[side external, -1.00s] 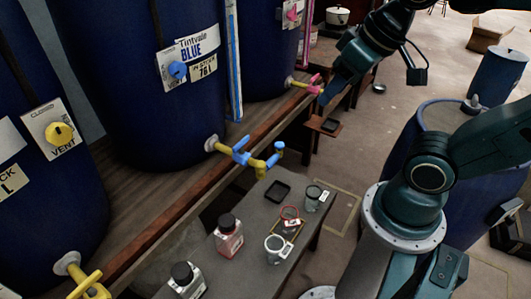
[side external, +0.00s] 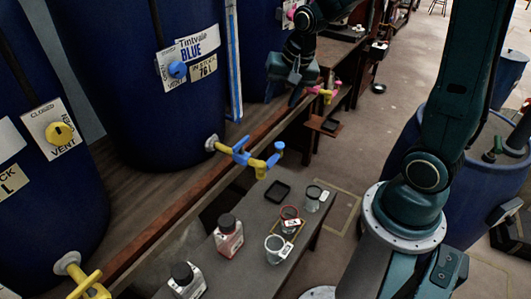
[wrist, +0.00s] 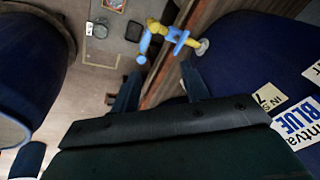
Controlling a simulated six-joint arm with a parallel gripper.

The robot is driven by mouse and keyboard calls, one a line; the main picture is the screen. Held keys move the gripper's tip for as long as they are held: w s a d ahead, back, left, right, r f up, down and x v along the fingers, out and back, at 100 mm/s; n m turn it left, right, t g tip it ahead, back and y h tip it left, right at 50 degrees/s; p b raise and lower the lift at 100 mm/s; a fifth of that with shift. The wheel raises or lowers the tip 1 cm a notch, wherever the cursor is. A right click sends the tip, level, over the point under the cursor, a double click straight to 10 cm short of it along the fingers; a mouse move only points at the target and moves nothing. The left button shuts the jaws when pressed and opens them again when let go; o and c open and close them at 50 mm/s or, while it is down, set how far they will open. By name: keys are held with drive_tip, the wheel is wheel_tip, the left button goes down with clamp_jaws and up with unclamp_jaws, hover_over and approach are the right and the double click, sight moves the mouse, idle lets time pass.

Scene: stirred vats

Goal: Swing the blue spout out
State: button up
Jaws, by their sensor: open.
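The blue spout (side external: 262,161) is part of a blue-and-yellow tap low on the vat labelled Tintvale BLUE (side external: 185,110). Its blue valve body (side external: 241,153) sits by the yellow flange, and a blue knob (side external: 279,146) stands at the outer end. The tap juts out past the wooden bench edge. In the wrist view the spout (wrist: 146,44) shows beyond my fingers, at the upper middle. My gripper (side external: 285,92) is open and empty, above and behind the tap, apart from it. The open fingers also show in the wrist view (wrist: 160,88).
A low grey table (side external: 232,265) holds bottles, cups and a black tray (side external: 278,191) below the spout. A pink-and-yellow tap (side external: 323,91) is just right of my gripper. A yellow tap (side external: 88,282) is at front left. A blue barrel (side external: 468,190) stands right.

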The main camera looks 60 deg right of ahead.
drive_tip(key=w+d+f+m, duration=0.3)
drive_tip(key=d+f, duration=0.1)
drive_tip(key=f, duration=0.3)
drive_tip(key=m+g, duration=0.1)
drive_tip(key=m, duration=0.4)
hover_over(271, 160)
drive_tip(key=s, duration=0.3)
drive_tip(key=s+f+x, duration=0.1)
drive_tip(key=s+x, duration=0.1)
drive_tip(key=x, duration=0.8)
drive_tip(key=shift+a+r, duration=0.15)
drive_tip(key=shift+r, duration=0.05)
drive_tip(key=shift+f, duration=0.1)
drive_tip(key=shift+s+a+x, duration=0.1)
drive_tip(key=shift+x, duration=3.25)
drive_tip(key=shift+s+a+x, duration=0.15)
drive_tip(key=shift+x, duration=3.25)
